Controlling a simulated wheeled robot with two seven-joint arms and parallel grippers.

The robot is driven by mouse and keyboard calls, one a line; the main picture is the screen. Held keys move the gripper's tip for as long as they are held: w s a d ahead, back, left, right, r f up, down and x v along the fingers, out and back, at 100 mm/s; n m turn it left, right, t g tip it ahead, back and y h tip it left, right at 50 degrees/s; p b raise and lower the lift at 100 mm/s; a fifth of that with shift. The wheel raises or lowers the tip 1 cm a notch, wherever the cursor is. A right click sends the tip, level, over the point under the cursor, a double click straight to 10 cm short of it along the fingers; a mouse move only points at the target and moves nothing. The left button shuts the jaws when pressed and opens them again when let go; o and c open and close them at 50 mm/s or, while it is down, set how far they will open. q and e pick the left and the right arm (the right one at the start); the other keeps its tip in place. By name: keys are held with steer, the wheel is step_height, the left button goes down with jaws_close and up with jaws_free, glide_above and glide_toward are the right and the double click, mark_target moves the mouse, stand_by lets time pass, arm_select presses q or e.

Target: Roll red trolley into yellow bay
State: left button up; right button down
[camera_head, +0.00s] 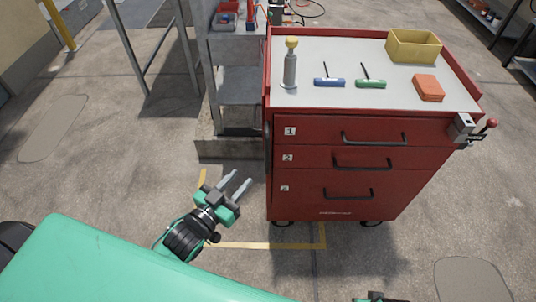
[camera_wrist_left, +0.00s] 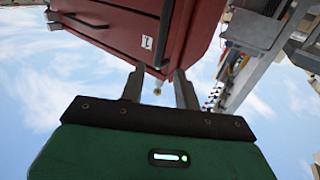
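The red trolley (camera_head: 300,200) stands upright on the floor right of centre, with numbered drawers facing me and black handles. The yellow bay (camera_head: 270,245) is a painted floor outline. Its front line and right corner show in front of the trolley, which appears to stand across the right line; the rest is hidden. My left gripper (camera_head: 240,184) is open and empty, low at the left of the trolley's front. In the left wrist view its fingers (camera_wrist_left: 160,88) are apart, with the trolley (camera_wrist_left: 200,25) beyond them. My right gripper is not clearly seen.
A yellow bin (camera_head: 413,46), grey bottle (camera_head: 290,68), blue and green tools and an orange box (camera_head: 428,88) are on the trolley top. A red-knobbed lever (camera_head: 490,124) sticks out at its right. A grey shelf rack (camera_head: 238,95) stands behind left. Floor at left is clear.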

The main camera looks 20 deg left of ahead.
mark_target(266, 151)
arm_select(q)
steer(key=x, duration=1.3)
steer(key=shift+w+d, duration=0.1)
steer(key=shift+w, duration=0.2)
jaws_close()
steer(key=shift+f, duration=0.1)
stand_by(0.9)
